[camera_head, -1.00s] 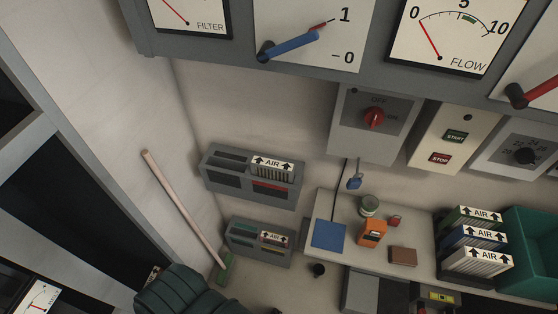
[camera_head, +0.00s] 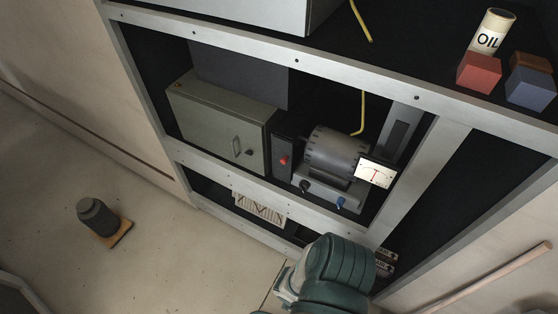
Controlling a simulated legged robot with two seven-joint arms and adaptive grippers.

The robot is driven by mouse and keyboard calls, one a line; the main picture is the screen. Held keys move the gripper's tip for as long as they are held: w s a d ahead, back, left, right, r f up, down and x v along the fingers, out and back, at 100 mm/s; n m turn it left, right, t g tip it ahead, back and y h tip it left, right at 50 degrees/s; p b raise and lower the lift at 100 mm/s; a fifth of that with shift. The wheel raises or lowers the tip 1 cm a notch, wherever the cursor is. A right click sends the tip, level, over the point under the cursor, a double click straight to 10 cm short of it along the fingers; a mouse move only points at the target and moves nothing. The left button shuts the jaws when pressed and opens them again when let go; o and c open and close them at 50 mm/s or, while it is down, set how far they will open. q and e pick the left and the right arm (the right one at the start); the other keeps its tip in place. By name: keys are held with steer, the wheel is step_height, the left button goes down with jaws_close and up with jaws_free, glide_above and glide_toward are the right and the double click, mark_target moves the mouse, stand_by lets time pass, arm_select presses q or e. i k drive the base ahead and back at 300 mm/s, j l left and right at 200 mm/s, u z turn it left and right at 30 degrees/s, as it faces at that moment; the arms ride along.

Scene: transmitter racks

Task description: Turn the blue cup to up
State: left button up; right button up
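No cup that I can make out as blue shows in the current head view. The blue things in view are a blue block (camera_head: 531,88) on the rack's top shelf at the right, and a small blue knob (camera_head: 340,203) on the base of the grey motor unit (camera_head: 334,152). Neither of my grippers is in view. A green ribbed part, seemingly of my own arm, fills the bottom centre and hides part of the rack's lower front.
The open metal rack (camera_head: 300,65) fills the centre and right. A red block (camera_head: 479,72) and an OIL can (camera_head: 493,32) stand beside the blue block. A grey box (camera_head: 214,122) sits left of the motor.

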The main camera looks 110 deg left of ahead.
mark_target(341, 201)
steer(key=u, duration=2.35)
steer(key=i+j+u, duration=0.15)
steer(key=i+u, duration=0.6)
steer(key=k+j+z, duration=0.1)
steer(key=j+z, duration=0.35)
steer(key=j, duration=0.35)
